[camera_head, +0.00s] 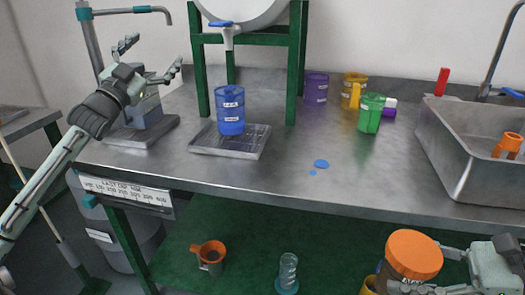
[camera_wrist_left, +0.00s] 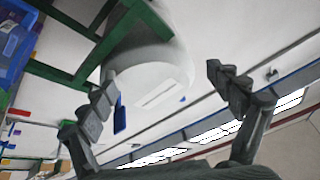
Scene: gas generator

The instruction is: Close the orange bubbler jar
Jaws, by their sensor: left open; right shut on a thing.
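A brown jar (camera_head: 419,266) with an orange top (camera_head: 413,250) is at the lower right of the head view. Its label is too small to read surely, and whether the top is fully seated cannot be told. My right gripper (camera_head: 428,279) is shut on this jar, partly cut off by the frame's bottom edge. My left gripper (camera_head: 152,55) is open and empty at the upper left, raised in front of the metal stand, far from the jar. Its spread fingers also show in the left wrist view (camera_wrist_left: 166,87), with nothing between them.
The counter (camera_head: 270,180) holds a blue cup (camera_head: 230,112) on a metal tray (camera_head: 210,147), and purple, yellow and green cups behind. A sink (camera_head: 450,135) with an orange vessel (camera_head: 508,145) is at right. On the lower green shelf are an orange-rimmed vessel (camera_head: 209,257) and clear glassware (camera_head: 287,272).

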